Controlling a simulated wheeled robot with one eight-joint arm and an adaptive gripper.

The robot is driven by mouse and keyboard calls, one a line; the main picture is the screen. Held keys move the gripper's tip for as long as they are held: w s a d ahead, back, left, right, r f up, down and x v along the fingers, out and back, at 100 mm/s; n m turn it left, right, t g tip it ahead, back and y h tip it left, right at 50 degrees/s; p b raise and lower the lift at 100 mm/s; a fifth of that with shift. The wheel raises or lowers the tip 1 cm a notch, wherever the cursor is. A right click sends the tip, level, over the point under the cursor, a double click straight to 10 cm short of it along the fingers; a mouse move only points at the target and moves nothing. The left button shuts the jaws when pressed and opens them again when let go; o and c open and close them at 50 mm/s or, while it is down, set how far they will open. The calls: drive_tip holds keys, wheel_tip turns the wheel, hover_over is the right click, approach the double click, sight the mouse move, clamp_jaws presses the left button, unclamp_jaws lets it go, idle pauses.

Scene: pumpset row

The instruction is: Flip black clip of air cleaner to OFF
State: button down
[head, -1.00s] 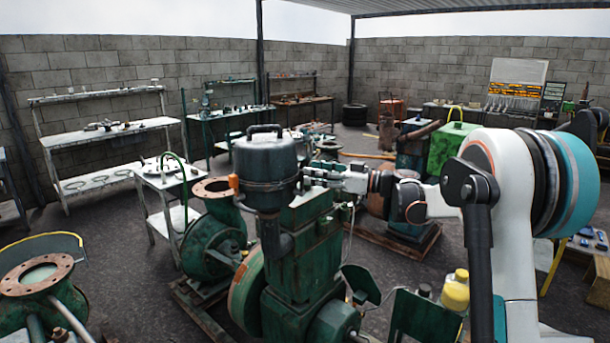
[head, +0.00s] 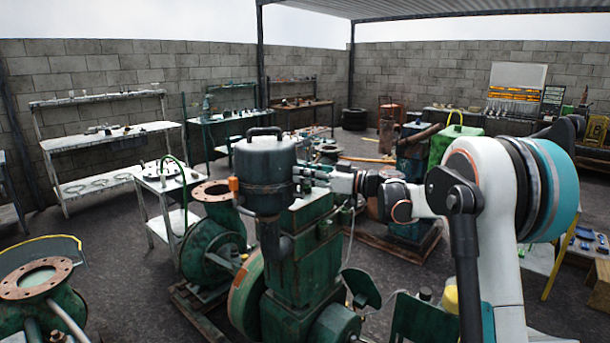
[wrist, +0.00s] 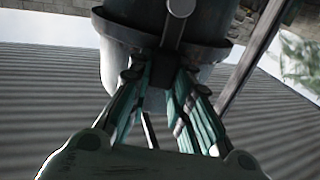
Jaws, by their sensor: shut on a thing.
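The air cleaner (head: 265,162) is a dark grey canister with a handle on its lid, standing on the green pump engine (head: 302,245). An orange clip (head: 233,184) sits on its left side. My gripper (head: 303,178) reaches in from the right and meets the canister's right side near its band. In the wrist view, the air cleaner (wrist: 165,28) fills the top, with its dark rim above my fingers. My gripper (wrist: 152,76) is shut on the black clip (wrist: 160,70), a small dark piece between the fingertips.
A green pump with a rusty flange (head: 211,192) stands close left of the engine. Another rusty flange (head: 37,276) is at the lower left. A white table (head: 165,185) stands behind. Dark floor is open between the machines and shelves.

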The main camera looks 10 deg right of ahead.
drive_tip(key=shift+w+d+f+m+p, duration=0.15)
drive_tip(key=shift+w+d+m, duration=0.2)
drive_tip(key=shift+m, duration=0.45)
drive_tip(key=shift+w+d+f+m+p, duration=0.15)
drive_tip(key=shift+w+m, duration=0.25)
drive_tip(key=shift+m, duration=0.4)
drive_tip(key=shift+w+d+m+p, duration=0.15)
drive_tip(key=shift+w+d+m, duration=0.25)
drive_tip(key=shift+m, duration=0.4)
drive_tip(key=c, duration=1.4)
unclamp_jaws()
drive_tip(key=shift+c, duration=0.2)
drive_tip(key=v, duration=1.2)
